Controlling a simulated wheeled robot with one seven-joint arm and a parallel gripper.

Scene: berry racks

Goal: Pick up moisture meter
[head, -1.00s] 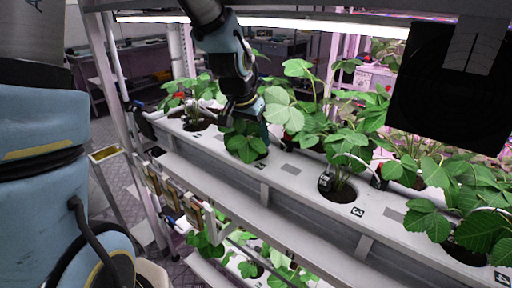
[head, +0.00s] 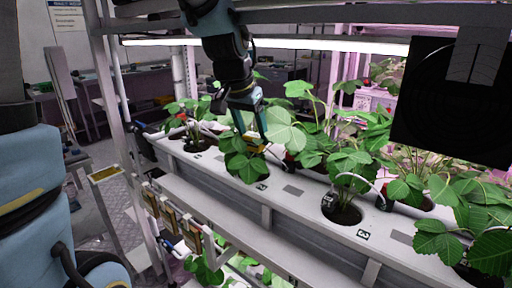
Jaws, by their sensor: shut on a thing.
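My gripper (head: 252,138) reaches down among the leaves of the strawberry plant (head: 240,165) in the pot marked 2. Its fingers are shut on a small dark and yellow thing (head: 254,145), which appears to be the moisture meter. Leaves and the fingers hide most of it, and I cannot tell whether its lower end is still in the soil. A small black device with a pale label (head: 328,199) stands at the left edge of the pot marked 3.
The white planter channel (head: 290,189) runs across the rack with several leafy plants. A metal upright (head: 111,95) stands at the left, and a light tube (head: 330,46) hangs above. A black panel (head: 450,95) covers the upper right. Wooden-looking tags (head: 170,215) hang along the lower shelf.

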